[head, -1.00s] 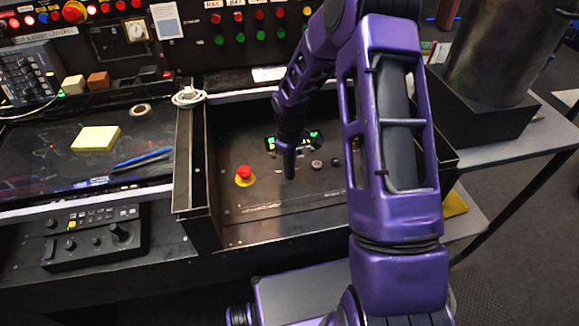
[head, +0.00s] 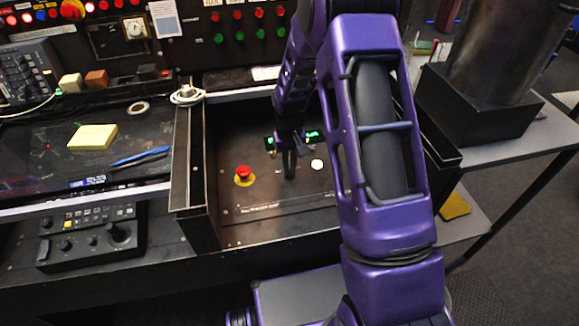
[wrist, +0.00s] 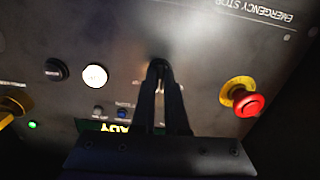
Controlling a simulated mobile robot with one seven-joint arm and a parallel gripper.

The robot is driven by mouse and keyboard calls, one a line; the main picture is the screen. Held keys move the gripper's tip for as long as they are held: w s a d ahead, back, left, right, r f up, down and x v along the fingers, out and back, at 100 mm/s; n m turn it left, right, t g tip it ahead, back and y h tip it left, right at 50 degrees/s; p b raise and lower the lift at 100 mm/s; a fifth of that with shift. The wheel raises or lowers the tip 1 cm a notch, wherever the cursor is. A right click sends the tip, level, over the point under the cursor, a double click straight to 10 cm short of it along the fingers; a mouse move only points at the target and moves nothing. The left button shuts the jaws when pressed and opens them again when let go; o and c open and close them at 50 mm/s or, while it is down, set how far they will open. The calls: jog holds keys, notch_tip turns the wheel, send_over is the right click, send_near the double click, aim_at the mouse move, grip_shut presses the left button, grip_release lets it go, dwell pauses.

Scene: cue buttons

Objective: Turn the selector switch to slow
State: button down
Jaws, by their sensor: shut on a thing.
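My gripper (wrist: 159,80) is shut on the selector switch (wrist: 158,66), a small black knob on the dark control panel (wrist: 195,60). The fingers cover most of the knob, so its pointer and the position it is turned to cannot be read. In the head view my gripper (head: 290,172) reaches down to the panel inside the open-topped box, right of the red emergency stop (head: 244,173). The emergency stop also shows at the right in the wrist view (wrist: 249,104). A round white button (wrist: 95,75) glows beside the switch; it also shows in the head view (head: 317,165).
A black button (wrist: 55,69) sits beyond the white one. A green-lit display (wrist: 115,127) and small buttons are partly hidden by my gripper. The box's raised wall (head: 190,165) stands left of the panel. A large metal cylinder (head: 497,50) stands at the right.

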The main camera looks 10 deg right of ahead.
aim_at(290, 170)
jog(key=shift+m, duration=0.3)
jog(key=c, duration=0.9)
grip_release()
jog(key=shift+c, duration=0.2)
notch_tip(290, 170, up, 18)
jog(key=p, duration=0.2)
jog(key=shift+f, duration=0.25)
